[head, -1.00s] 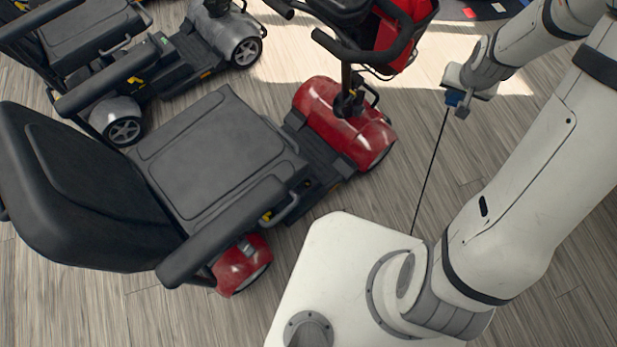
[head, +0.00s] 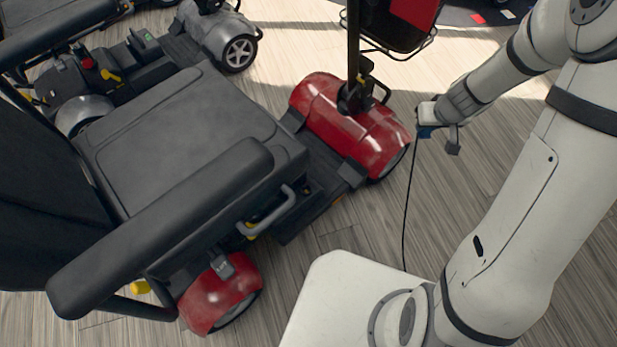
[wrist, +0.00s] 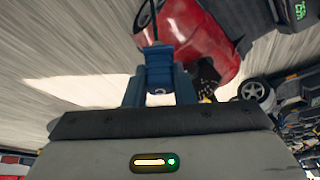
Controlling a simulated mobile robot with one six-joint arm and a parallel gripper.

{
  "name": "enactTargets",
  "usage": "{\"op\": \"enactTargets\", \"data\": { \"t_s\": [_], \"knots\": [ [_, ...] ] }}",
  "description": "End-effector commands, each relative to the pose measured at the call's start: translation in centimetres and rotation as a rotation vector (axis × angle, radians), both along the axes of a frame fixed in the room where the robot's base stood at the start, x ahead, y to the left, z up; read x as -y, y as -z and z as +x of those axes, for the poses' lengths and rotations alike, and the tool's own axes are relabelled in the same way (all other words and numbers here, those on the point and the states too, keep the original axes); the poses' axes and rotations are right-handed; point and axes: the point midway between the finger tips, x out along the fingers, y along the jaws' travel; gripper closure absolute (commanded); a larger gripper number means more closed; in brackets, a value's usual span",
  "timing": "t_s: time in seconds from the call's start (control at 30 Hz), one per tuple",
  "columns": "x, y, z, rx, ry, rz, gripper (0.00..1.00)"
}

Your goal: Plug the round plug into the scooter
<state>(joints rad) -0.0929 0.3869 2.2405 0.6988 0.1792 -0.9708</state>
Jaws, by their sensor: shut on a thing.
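The red scooter (head: 340,118) stands left of my arm, with a black seat (head: 185,140) and a red front body. My gripper (head: 426,130) is to the right of its front wheel, above the floor and apart from the scooter. In the wrist view my gripper (wrist: 159,92) is shut on a blue plug (wrist: 158,72), with a dark cable (wrist: 153,20) leading away from it. In the head view the black cable (head: 409,200) hangs from the gripper toward my base. The plug's pin end and the scooter's charging socket cannot be made out.
A grey scooter (head: 212,38) stands behind at the upper left. In the wrist view the red scooter body (wrist: 200,42) is close beyond the gripper, upper right. Wooden floor (head: 450,190) is clear between the red scooter and my arm.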

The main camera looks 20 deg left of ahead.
Motion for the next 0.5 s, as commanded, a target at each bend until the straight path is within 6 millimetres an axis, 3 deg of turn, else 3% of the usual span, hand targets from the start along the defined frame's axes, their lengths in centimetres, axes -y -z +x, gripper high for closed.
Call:
{"op": "enactTargets", "data": {
  "t_s": [0.03, 0.27, 0.37, 0.5],
  "knots": [
    [-0.9, 1.4, -0.2, -0.002, -0.051, 0.001, 1.0],
    [-6.0, 5.2, -1.2, -0.005, -0.37, 0.003, 1.0],
    [-9.4, 7.1, -2.1, -0.006, -0.586, 0.003, 1.0],
    [-15.9, 10.4, -4.5, -0.006, -0.998, 0.004, 1.0]
  ]
}}
